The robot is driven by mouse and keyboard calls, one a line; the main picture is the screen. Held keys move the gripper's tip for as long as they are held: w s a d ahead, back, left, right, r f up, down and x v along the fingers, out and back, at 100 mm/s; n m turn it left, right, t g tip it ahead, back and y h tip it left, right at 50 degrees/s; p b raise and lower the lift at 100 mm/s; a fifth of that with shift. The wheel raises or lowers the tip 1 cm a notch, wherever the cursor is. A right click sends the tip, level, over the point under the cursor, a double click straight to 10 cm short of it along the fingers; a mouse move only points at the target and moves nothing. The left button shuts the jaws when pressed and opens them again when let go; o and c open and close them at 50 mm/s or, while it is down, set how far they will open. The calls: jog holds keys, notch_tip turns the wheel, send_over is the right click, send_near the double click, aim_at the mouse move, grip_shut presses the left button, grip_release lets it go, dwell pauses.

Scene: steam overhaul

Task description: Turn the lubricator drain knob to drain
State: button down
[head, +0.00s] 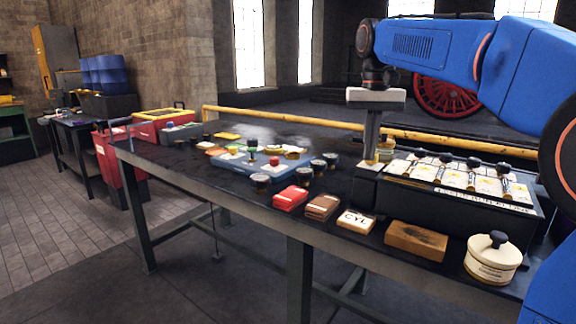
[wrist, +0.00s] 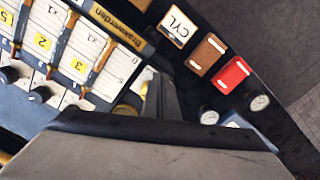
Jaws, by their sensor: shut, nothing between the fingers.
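The lubricator (head: 460,205) is a long dark box on the right of the bench, with white numbered plates, amber sight tubes and black knobs along its back. In the wrist view its lettered edge strip (wrist: 118,25) is at upper left. My gripper (head: 370,162) points down at the box's left end, shut and empty. In the wrist view my gripper (wrist: 160,95) partly covers a round brass part (wrist: 125,109) at that end. The brass part (head: 386,154) also shows just behind the fingers in the head view. I cannot tell whether it is the drain knob, or whether the fingers touch it.
A CYL block (head: 356,222), brown block (head: 416,241), red block (head: 290,198) and cream lidded pot (head: 492,258) line the bench's front edge. A blue tray (head: 235,170) and several small gauges stand left of my gripper. A yellow rail (head: 300,120) runs behind.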

jog(key=shift+s+a+r, duration=0.1)
jog(key=shift+s+a, duration=0.05)
jog(key=shift+s, duration=0.15)
jog(key=shift+r, duration=2.9)
jog(key=shift+w+d+f, duration=0.1)
jog(key=shift+d+f, duration=0.35)
jog(key=shift+f, duration=0.55)
jog(key=shift+d+f, duration=0.5)
jog(key=shift+f, duration=0.5)
jog(key=shift+w+d+f, duration=0.1)
jog(key=shift+d+f, duration=0.35)
jog(key=shift+f, duration=0.55)
jog(key=shift+w+a, duration=0.15)
jog(key=shift+a, duration=1)
jog(key=shift+a, duration=0.1)
jog(key=shift+s+a+r, duration=0.1)
jog(key=shift+s+r, duration=0.05)
jog(key=shift+s, duration=0.2)
